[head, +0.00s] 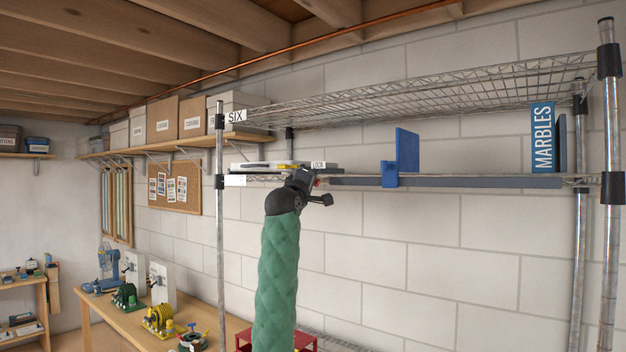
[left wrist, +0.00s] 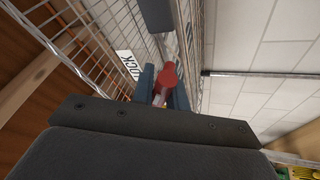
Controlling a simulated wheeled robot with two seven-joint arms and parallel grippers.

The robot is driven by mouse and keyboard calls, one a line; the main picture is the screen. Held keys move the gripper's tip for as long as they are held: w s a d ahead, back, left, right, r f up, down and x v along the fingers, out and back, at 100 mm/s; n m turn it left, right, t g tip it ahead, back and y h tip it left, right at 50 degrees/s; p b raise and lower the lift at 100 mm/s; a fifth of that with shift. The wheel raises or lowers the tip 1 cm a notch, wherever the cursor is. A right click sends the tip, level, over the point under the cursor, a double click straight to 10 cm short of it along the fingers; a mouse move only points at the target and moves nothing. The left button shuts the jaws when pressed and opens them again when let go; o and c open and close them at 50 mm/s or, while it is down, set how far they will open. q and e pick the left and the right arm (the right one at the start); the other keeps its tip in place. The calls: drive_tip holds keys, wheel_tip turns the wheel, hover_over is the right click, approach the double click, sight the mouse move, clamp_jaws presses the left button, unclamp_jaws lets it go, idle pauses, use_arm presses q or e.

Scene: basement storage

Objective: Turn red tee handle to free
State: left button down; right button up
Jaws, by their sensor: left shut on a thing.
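The red tee handle (left wrist: 169,76) shows in the left wrist view between the dark blue-grey fingers of my left gripper (left wrist: 163,88), which is shut on it. In the head view my left gripper (head: 312,184) is at the front edge of the middle wire shelf. Only a small bit of red (head: 317,182) shows beside its fingers there, so the handle's turn angle is hard to tell. A white LOCK label (head: 318,165) stands just above the gripper; it also shows left of the handle in the left wrist view (left wrist: 127,66). I see no readable FREE label. My right gripper is not in view.
A blue bracket-like piece (head: 403,155) and a MARBLES book (head: 542,138) stand to the right on the middle shelf. A wire shelf (head: 430,90) hangs above. A metal post (head: 221,230) stands left of my arm. A workbench (head: 125,312) is at lower left.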

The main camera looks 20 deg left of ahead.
use_arm(q)
drive_tip(key=shift+w+a+f+n+g+y+p, duration=0.15)
drive_tip(key=shift+n+g+y+p, duration=0.3)
drive_tip(key=shift+n, duration=0.8)
drive_tip(key=shift+s+f+n+g+y+p, duration=0.15)
drive_tip(key=shift+n+y, duration=0.4)
drive_tip(key=shift+n, duration=0.65)
drive_tip(key=shift+w+a+f+n+g+y+p, duration=0.1)
drive_tip(key=shift+n+g+y+p, duration=0.3)
drive_tip(key=shift+n, duration=0.85)
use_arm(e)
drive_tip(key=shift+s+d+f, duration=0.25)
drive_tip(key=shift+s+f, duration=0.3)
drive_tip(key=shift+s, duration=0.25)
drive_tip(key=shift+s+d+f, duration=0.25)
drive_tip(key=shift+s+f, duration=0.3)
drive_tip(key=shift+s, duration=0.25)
use_arm(q)
drive_tip(key=c, duration=1.4)
unclamp_jaws()
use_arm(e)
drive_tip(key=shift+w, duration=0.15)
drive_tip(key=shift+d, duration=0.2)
